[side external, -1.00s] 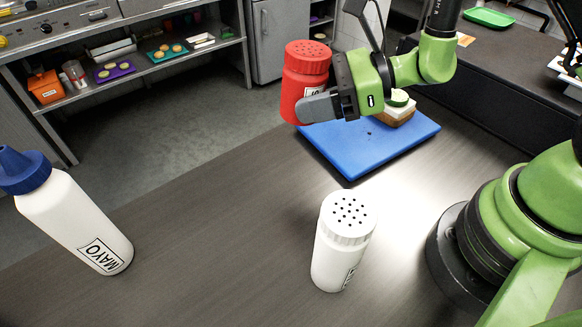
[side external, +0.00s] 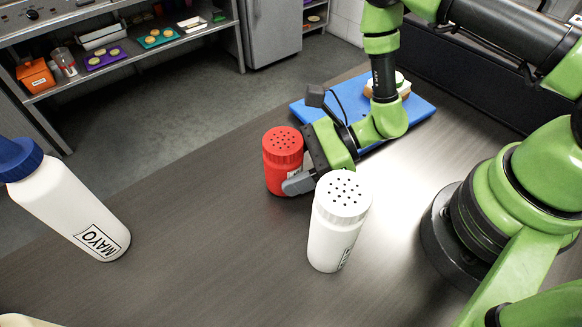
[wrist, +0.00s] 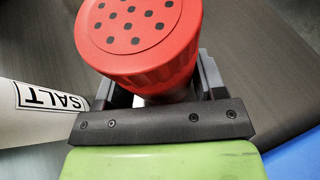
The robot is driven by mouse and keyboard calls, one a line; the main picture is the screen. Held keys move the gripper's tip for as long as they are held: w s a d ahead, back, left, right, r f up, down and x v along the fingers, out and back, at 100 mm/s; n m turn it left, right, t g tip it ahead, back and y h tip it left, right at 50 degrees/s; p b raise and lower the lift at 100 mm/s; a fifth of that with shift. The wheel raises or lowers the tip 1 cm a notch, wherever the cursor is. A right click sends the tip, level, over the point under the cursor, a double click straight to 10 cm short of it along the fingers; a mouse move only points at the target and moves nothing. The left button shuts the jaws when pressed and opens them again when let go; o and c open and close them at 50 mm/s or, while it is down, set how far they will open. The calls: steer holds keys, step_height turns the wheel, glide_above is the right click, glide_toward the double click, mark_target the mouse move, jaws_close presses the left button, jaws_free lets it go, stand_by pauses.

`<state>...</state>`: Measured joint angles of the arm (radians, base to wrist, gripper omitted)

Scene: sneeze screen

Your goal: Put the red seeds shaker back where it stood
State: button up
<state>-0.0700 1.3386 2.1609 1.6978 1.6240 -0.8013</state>
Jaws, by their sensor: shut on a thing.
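The red seeds shaker (side external: 282,163) is upright, its holed cap facing up, in the middle of the side external view. My gripper (side external: 292,182) is shut around its body; one grey finger shows on the near side. In the wrist view the red shaker (wrist: 140,35) fills the top middle between the fingers of my gripper (wrist: 155,92). The shaker is at or close above the dark counter (side external: 190,215); I cannot tell whether its base touches. Most of its label is hidden by the gripper.
A white shaker (side external: 338,225) stands close in front; its SALT label (wrist: 50,97) shows in the wrist view. A MAYO bottle (side external: 75,210) stands at the left. A blue board (side external: 415,106) with a sandwich (side external: 390,88) lies behind. Counter between bottle and shakers is clear.

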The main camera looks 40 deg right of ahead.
steer(key=shift+f, duration=0.5)
steer(key=o, duration=1)
steer(key=shift+f, duration=0.1)
steer(key=shift+c, duration=0.2)
steer(key=shift+d+r, duration=0.25)
steer(key=v, duration=1.1)
steer(key=shift+s+d+r, duration=0.1)
steer(key=shift+s+d, duration=0.05)
steer(key=shift+s, duration=0.15)
